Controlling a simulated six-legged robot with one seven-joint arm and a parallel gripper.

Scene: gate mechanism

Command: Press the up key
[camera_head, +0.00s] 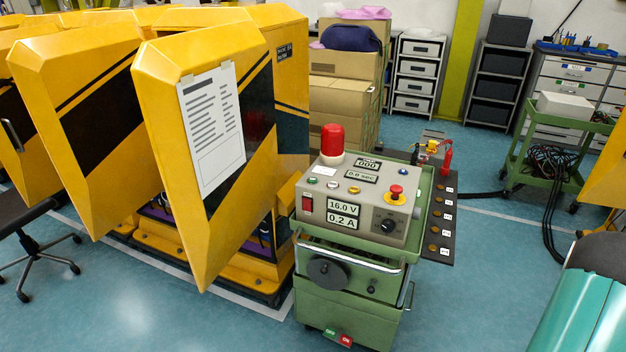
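A grey control box (357,200) sits on a green cart (345,300) in the middle of the head view. Its panel has a red mushroom button (396,191), a black knob (389,225), a red switch (307,203) and several small round buttons. Its displays read 000, 0.0 sec, 16.0 V and 0.2 A. A dark strip (442,215) on the right of the cart carries several round brownish buttons with small white labels, too small to read. I cannot tell which key is the up key. My gripper is not in view.
Large yellow gate panels (190,130) with black stripes stand close on the left of the cart. A red lamp (332,140) tops the box. A black stool (25,215) is at far left. A green trolley (560,125) with cables stands right.

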